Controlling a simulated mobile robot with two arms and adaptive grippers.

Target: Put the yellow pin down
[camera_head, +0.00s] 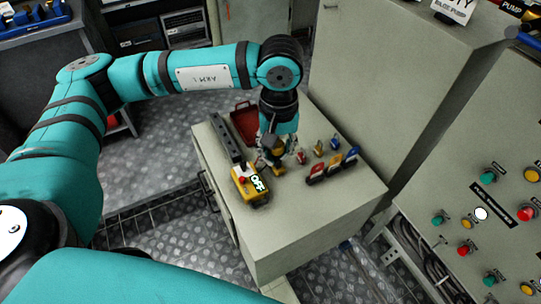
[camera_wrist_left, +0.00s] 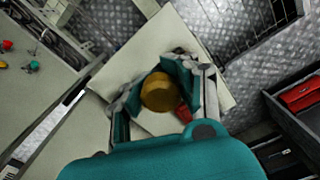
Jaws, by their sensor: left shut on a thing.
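My left gripper (camera_head: 275,156) is above the top of the pale cabinet (camera_head: 312,222), with its fingers pointing down. It is shut on a dark yellow, round-topped thing, seemingly the yellow pin (camera_wrist_left: 158,92), which shows between the two fingers in the left wrist view. In the head view its lower part is mostly hidden by the fingers, and I cannot tell whether it touches the cabinet top. My right gripper is not in view.
A yellow box with an OFF display (camera_head: 247,186) sits left of the gripper. A rack with red, yellow and blue tags (camera_head: 333,167) stands at the right. The cabinet's front top is clear. A control panel (camera_head: 480,225) is farther right.

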